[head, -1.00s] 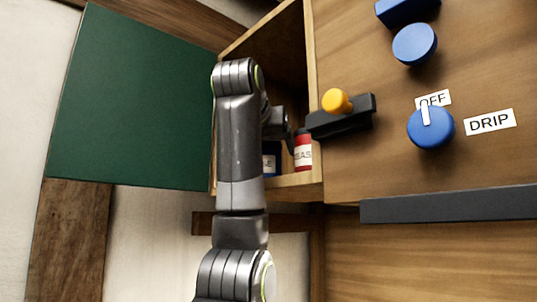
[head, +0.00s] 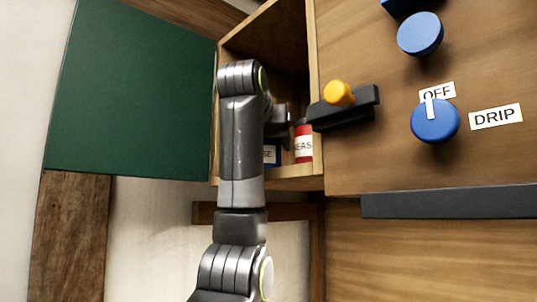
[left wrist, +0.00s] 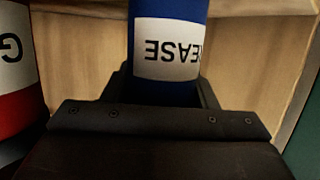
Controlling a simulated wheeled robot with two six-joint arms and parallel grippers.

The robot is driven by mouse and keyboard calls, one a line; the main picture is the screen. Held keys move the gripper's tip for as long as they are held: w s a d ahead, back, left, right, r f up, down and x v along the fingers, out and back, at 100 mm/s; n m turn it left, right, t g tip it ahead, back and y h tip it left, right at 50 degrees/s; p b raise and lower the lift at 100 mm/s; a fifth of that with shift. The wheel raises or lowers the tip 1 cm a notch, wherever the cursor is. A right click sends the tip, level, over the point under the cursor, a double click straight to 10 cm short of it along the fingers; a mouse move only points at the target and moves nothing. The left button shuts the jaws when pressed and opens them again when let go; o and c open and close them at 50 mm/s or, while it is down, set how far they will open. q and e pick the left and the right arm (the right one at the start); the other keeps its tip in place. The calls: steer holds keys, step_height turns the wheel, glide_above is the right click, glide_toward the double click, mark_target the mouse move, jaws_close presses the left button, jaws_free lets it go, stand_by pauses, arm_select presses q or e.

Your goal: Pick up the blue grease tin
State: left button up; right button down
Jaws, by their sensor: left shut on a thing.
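The blue grease tin (head: 271,154) stands in the open wooden cabinet, largely hidden behind my left arm in the head view. In the left wrist view the blue tin (left wrist: 168,42), with a white label reading GREASE upside down, sits between the black jaws of my left gripper (left wrist: 163,88). The jaws are shut on it. The fingertips are hidden in the head view. I cannot tell whether the tin is clear of the shelf. My right gripper is in neither view.
A red tin (head: 304,143) stands beside the blue one, and in the left wrist view it is at the left edge (left wrist: 14,75). A green door (head: 130,95) hangs open on the left. A yellow knob on a black bar (head: 345,112) and blue dials (head: 435,121) are on the right panel.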

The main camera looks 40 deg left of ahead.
arm_select(q)
steer(key=shift+r, duration=0.1)
steer(key=shift+r, duration=0.1)
steer(key=shift+s+r+b, duration=0.1)
steer(key=shift+r+b, duration=0.2)
steer(key=shift+r, duration=0.05)
step_height(320, 180, up, 6)
steer(key=shift+s+p, duration=0.1)
steer(key=shift+p, duration=0.55)
steer(key=s+a+b, duration=0.1)
steer(key=s+b, duration=0.6)
steer(key=s, duration=1.2)
steer(key=shift+s+a, duration=0.25)
steer(key=shift+a, duration=0.1)
